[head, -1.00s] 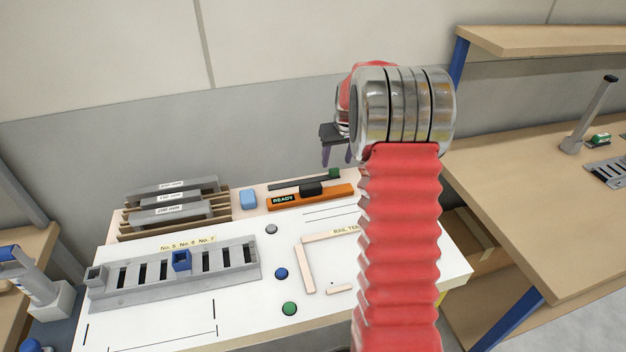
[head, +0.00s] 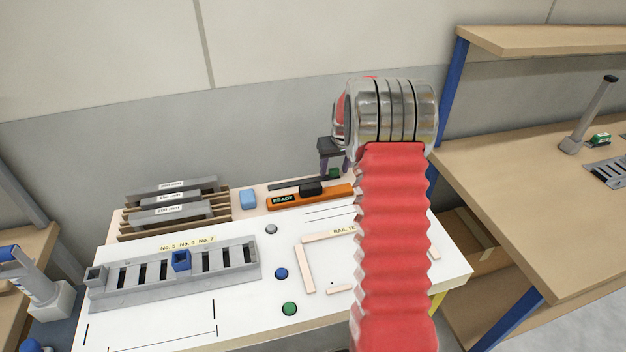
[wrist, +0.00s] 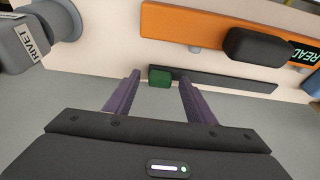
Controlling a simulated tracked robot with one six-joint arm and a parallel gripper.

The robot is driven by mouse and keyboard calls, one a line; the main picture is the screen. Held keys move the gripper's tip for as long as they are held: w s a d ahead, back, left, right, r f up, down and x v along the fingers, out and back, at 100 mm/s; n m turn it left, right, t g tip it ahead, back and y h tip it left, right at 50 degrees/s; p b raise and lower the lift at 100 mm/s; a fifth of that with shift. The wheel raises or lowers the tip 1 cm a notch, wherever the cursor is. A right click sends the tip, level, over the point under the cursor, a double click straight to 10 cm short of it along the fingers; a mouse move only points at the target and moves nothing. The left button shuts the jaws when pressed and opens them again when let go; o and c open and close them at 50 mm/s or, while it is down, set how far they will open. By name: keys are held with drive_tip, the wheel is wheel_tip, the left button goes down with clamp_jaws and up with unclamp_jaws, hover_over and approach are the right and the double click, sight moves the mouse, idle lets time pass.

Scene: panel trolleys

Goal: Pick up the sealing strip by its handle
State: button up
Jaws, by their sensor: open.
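The sealing strip (head: 290,184) is a thin dark bar lying along the back edge of the white table. Its green handle (head: 334,173) is at its right end. In the wrist view the strip (wrist: 225,82) runs to the right from the green handle (wrist: 159,79). My gripper (head: 333,170) is open, its purple fingers pointing down over the handle end. In the wrist view the handle appears between the two fingertips (wrist: 160,75). I cannot tell how much height is left between them. Nothing is held.
An orange bar marked READY (head: 330,197) with a black grip lies just in front of the strip. A blue block (head: 248,199) and a rack of grey rails (head: 172,205) stand to the left. In the wrist view a grey part labelled RIVET (wrist: 30,40) is at upper left.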

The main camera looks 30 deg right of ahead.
idle(0.5)
drive_tip(key=c, duration=1.2)
drive_tip(key=shift+o, duration=0.2)
drive_tip(key=shift+r, duration=0.15)
wheel_tip(320, 180, up, 10)
idle(0.3)
drive_tip(key=shift+r, duration=1.9)
